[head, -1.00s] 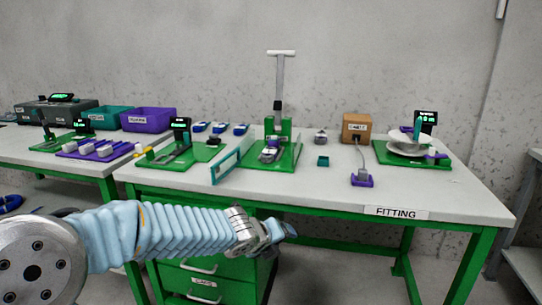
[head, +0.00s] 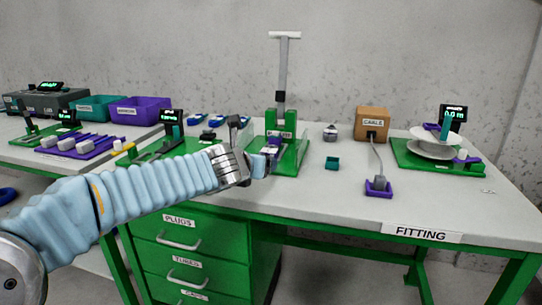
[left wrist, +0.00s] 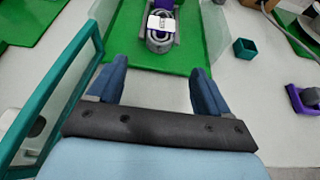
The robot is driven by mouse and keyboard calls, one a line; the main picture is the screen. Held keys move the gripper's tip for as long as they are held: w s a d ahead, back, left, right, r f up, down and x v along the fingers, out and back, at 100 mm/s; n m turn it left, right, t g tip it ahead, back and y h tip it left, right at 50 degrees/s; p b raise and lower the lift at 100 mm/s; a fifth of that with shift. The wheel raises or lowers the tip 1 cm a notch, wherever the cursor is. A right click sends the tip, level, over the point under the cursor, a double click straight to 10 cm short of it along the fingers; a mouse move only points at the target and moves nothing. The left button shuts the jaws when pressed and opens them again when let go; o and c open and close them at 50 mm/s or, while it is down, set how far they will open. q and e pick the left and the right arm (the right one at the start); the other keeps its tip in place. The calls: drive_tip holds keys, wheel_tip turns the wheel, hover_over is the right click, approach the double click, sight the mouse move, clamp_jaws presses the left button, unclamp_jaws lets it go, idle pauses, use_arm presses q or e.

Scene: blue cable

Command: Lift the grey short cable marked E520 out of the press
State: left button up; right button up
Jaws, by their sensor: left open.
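The grey short cable (left wrist: 158,42) lies coiled at the press, with a white label whose text is too small to read. It rests by a purple holder on the green base of the press (left wrist: 133,58). In the head view the press (head: 284,120) stands with its lever upright, and my gripper hides most of the cable. My left gripper (head: 264,160) is in front of the press. In the left wrist view my left gripper (left wrist: 158,80) is open and empty, its blue fingers apart, with the cable ahead between them. My right gripper is not in view.
A teal-framed guard (left wrist: 62,75) stands close on the left of my left gripper. A small teal box (head: 332,163) and a purple holder (head: 378,187) with a cable end lie to the right. A cable box (head: 371,124) stands behind. The front right table top is clear.

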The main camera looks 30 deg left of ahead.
sight(271, 150)
use_arm(q)
drive_tip(key=x, duration=0.6)
drive_tip(key=r+x, duration=0.1)
drive_tip(key=x, duration=0.1)
drive_tip(key=shift+w+a+f, duration=0.15)
drive_tip(key=shift+w+a, duration=0.1)
drive_tip(key=shift+w, duration=0.2)
drive_tip(key=shift+c, duration=0.3)
drive_tip(key=c, duration=1.1)
